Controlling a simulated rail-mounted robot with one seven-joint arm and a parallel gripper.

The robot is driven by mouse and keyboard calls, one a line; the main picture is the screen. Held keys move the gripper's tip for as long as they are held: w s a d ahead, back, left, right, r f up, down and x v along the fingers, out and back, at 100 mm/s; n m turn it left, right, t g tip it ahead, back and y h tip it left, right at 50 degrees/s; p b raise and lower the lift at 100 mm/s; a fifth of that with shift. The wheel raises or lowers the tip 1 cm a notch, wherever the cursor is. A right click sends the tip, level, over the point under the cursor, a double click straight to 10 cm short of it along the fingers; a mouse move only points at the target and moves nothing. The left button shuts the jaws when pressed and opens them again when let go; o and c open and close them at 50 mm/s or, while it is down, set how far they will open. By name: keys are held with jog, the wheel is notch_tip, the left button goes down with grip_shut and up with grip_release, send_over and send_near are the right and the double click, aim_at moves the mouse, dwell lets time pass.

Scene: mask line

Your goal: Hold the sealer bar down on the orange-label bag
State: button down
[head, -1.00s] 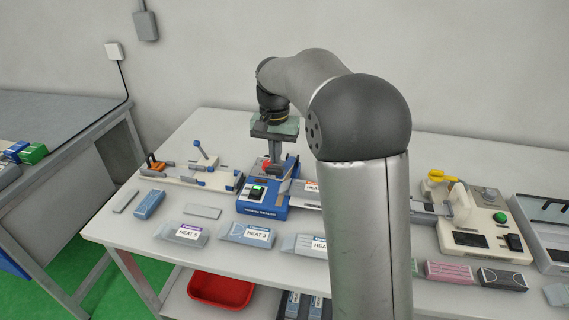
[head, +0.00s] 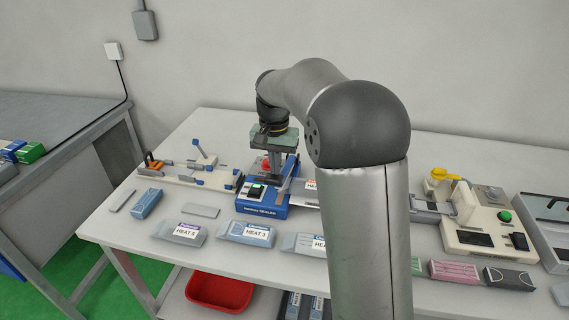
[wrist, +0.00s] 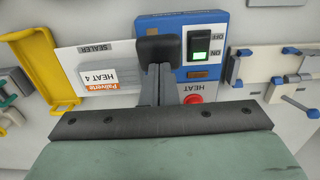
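The blue sealer (head: 262,212) stands mid-table with its switch lit green; it also shows in the wrist view (wrist: 205,22). The orange-label bag (wrist: 98,80), marked HEAT 4, lies on the white plate beside it; in the head view its label (head: 311,185) is partly behind my arm. A slanted grey bar (head: 287,187), which looks like the sealer bar, runs along the sealer's right side. My gripper (head: 269,178) points down over the sealer with its fingers together, nothing visible between them. Contact with the bar cannot be told.
A red knob (wrist: 194,98) sits on the sealer. A white fixture with blue handles (head: 190,172) stands left of it. Several labelled bags, including one marked HEAT 3 (head: 247,233), lie in front. A cream machine (head: 485,225) stands right.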

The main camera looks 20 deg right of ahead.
aim_at(275, 181)
jog(key=shift+s+a+f+b, duration=0.1)
jog(key=shift+s+f+b, duration=0.1)
jog(key=shift+f+b, duration=0.8)
jog(key=shift+s+a+f+b, duration=0.15)
jog(key=shift+f+b, duration=0.4)
jog(key=shift+f, duration=0.85)
jog(key=shift+s, duration=0.1)
dwell(2.3)
jog(key=shift+w+d+r+p, duration=0.15)
jog(key=shift+w+r+p, duration=0.05)
jog(key=shift+r+p, duration=1.3)
jog(key=shift+w+d+r+p, duration=0.1)
jog(key=shift+w+r+p, duration=0.15)
jog(key=shift+r+p, duration=1.2)
jog(key=shift+w+d+r+p, duration=0.15)
jog(key=shift+w+r+p, duration=0.05)
jog(key=shift+r+p, duration=1.3)
jog(key=shift+r, duration=0.15)
jog(key=shift+r+p, duration=1.85)
jog(key=shift+r, duration=0.65)
